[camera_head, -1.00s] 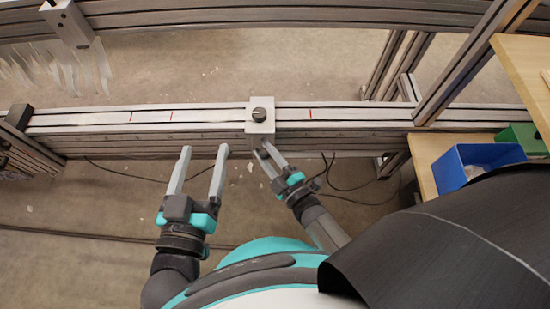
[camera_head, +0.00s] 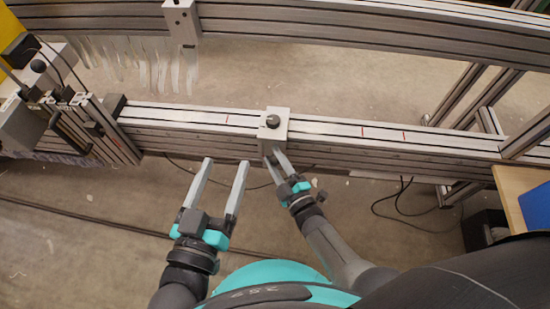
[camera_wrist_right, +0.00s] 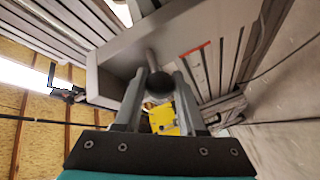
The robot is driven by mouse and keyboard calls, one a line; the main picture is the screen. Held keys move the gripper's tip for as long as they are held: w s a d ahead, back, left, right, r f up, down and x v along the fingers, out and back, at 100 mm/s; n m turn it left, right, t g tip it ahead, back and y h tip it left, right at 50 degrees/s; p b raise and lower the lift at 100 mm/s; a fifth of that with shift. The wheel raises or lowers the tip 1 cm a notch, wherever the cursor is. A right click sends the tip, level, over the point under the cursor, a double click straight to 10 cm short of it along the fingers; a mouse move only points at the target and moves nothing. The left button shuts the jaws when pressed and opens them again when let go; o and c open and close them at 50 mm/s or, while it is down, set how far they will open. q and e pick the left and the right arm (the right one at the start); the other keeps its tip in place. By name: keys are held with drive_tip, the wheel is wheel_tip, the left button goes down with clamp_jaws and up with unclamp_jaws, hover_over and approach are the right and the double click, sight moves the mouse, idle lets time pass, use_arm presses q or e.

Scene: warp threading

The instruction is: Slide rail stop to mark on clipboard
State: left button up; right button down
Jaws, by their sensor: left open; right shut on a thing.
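The rail stop (camera_head: 276,124), a light metal block with a dark round knob on top, sits astride the lower aluminium rail (camera_head: 325,126). Red marks on the rail top show left of the stop (camera_head: 227,119) and right of it (camera_head: 362,131). My right gripper (camera_head: 275,155) is shut at the stop's near lower side. In the right wrist view its fingers (camera_wrist_right: 160,78) close around a dark ball-ended handle under the block (camera_wrist_right: 112,70). What the stop covers on the rail is hidden. My left gripper (camera_head: 226,163) is open and empty, before the rail. I see no clipboard.
A mechanism with cables (camera_head: 70,115) stands at the rail's left end. An upper rail (camera_head: 330,27) carries another block (camera_head: 181,22), with pale strips hanging nearby. The rail is clear beside the stop.

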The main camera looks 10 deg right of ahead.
drive_tip(key=shift+w, duration=0.1)
idle(0.3)
drive_tip(key=c, duration=0.5)
unclamp_jaws()
drive_tip(key=shift+s+d, duration=0.15)
drive_tip(key=shift+s, duration=0.5)
use_arm(q)
drive_tip(key=a+f+g+y+p, duration=0.1)
drive_tip(key=g, duration=0.1)
drive_tip(key=a+f+g+p, duration=0.1)
drive_tip(key=a+g, duration=0.1)
drive_tip(key=a+f+g+y+p, duration=0.1)
drive_tip(key=g, duration=0.1)
drive_tip(key=shift+w+a+m+y, duration=0.3)
drive_tip(key=shift+m, duration=0.1)
use_arm(e)
drive_tip(key=v, duration=1.4)
